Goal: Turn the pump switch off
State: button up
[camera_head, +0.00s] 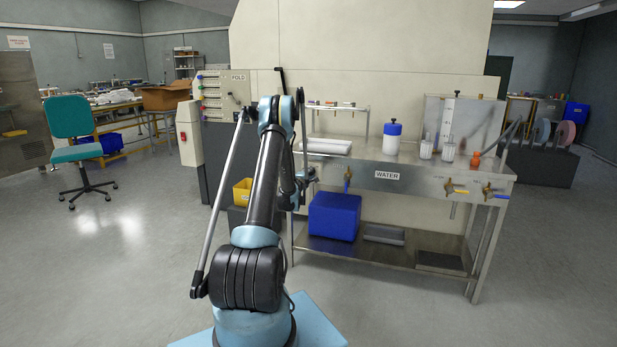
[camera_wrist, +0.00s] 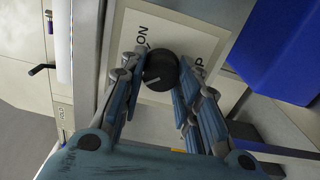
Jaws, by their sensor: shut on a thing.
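The pump switch is a round black knob (camera_wrist: 160,72) on a pale plate (camera_wrist: 150,128) in the wrist view. A pale pointer line shows on the knob's face. The plate bears "ON" beside the knob and a partly hidden word ending in "P" on the other side. My gripper (camera_wrist: 162,62) has its two blue-grey fingers on either side of the knob, shut on it. Part of the plate's lettering is hidden behind the fingers. In the head view the switch is hidden, and my gripper is mostly hidden behind my arm near the bench's left end.
A steel bench (camera_head: 440,185) labelled WATER stands right of my arm, with a blue-capped bottle (camera_head: 392,138), beakers and taps. A blue bin (camera_head: 335,216) sits on its lower shelf; it also shows in the wrist view (camera_wrist: 285,45). Floor at left is open before a teal chair (camera_head: 72,130).

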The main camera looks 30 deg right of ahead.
jog(key=shift+w+a+f+n, duration=0.1)
jog(key=shift+n, duration=0.6)
jog(key=o, duration=1.1)
jog(key=shift+c, duration=0.2)
jog(key=v, duration=1.2)
